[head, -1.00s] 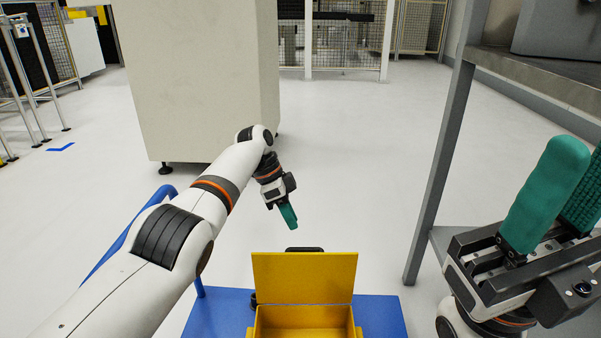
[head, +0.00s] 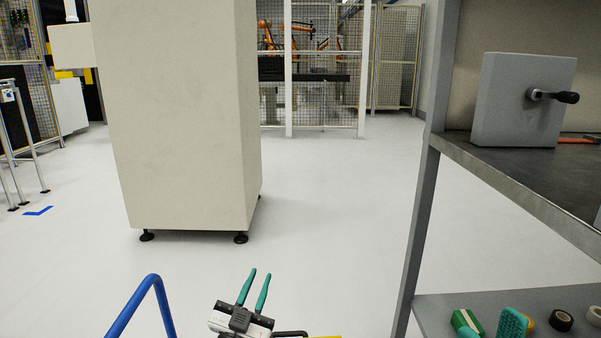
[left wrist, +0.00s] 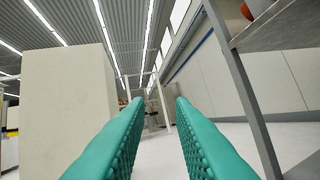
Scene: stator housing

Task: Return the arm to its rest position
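My left gripper (head: 254,288) is low in the head view, left of centre, with its two green fingers pointing up and away. The left wrist view shows the fingers (left wrist: 150,120) spread apart with nothing between them. A green textured piece (head: 512,323) at the bottom right of the head view looks like a fingertip of my right gripper. The rest of that gripper is out of frame, so its opening cannot be told.
A tall beige cabinet (head: 175,120) stands ahead on the left. A grey shelf frame (head: 418,210) is on the right, with tape rolls (head: 560,320) on its lower shelf. A blue rail (head: 140,302) is at lower left. The floor (head: 325,210) between is clear.

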